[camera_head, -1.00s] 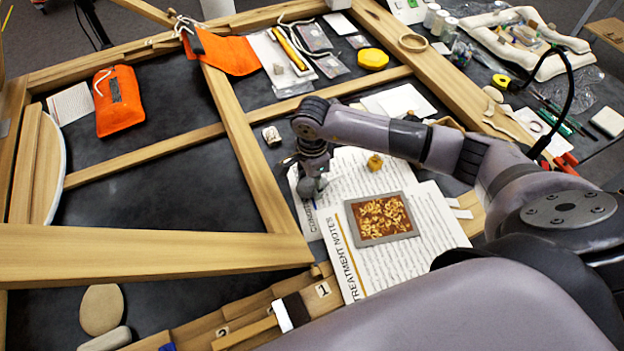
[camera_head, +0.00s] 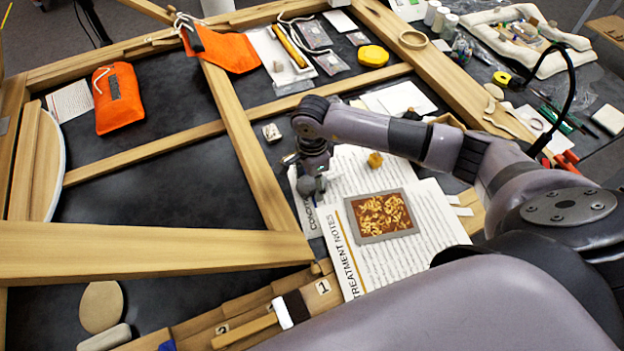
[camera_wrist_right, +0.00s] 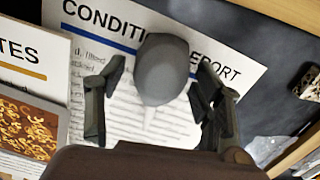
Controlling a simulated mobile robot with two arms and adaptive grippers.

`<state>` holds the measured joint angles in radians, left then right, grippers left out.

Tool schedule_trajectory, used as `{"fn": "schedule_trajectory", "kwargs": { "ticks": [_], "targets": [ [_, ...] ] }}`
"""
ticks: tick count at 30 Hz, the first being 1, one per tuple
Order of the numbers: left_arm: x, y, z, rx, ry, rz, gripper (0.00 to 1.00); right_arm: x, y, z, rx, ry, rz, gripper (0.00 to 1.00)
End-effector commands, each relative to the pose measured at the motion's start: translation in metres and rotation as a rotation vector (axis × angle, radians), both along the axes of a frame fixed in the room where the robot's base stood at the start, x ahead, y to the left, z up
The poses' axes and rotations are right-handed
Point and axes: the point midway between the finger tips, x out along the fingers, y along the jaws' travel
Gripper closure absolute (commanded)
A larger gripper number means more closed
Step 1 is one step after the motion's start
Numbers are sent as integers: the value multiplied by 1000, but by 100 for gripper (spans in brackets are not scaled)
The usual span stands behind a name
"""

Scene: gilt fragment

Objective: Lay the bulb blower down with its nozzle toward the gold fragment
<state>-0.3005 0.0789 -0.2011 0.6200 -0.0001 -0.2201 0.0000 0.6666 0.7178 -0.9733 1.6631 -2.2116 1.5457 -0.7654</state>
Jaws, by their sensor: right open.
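The bulb blower (camera_head: 307,187) is a grey rounded bulb on the Condition Report sheet, left of the gold fragment. In the wrist view the bulb (camera_wrist_right: 163,68) sits between the fingers, with a pale nozzle partly showing below it, toward the palm. I cannot tell whether it is upright or tilted. My right gripper (camera_head: 314,170) is open around it. In the wrist view its fingers (camera_wrist_right: 158,88) stand either side of the bulb, with a visible gap at the left. The gold fragment (camera_head: 382,214) lies in a grey-edged frame on the Treatment Notes. My left gripper is out of view.
A small pale block (camera_head: 271,133) lies near the wooden beam (camera_head: 245,140) left of the gripper. The Treatment Notes sheet (camera_head: 352,270) has free room around the frame.

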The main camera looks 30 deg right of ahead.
Motion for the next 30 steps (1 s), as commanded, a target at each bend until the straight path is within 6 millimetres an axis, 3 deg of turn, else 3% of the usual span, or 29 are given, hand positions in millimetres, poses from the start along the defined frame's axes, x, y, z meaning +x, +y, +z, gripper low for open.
{"fn": "schedule_trajectory", "kwargs": {
  "ticks": [3, 7, 15, 21, 30],
  "targets": [
    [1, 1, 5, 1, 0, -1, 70, 0, 0, 5, 0, 0, 0, 39],
    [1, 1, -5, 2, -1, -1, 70, 2, 0, 18, 1, -5, 0, 39],
    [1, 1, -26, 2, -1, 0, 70, 1, 0, 77, 0, -7, 1, 39],
    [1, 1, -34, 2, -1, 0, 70, 1, 0, 110, 1, -4, -1, 39],
    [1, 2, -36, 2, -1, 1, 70, 0, 0, 123, 0, 0, 0, 39]
  ]
}}
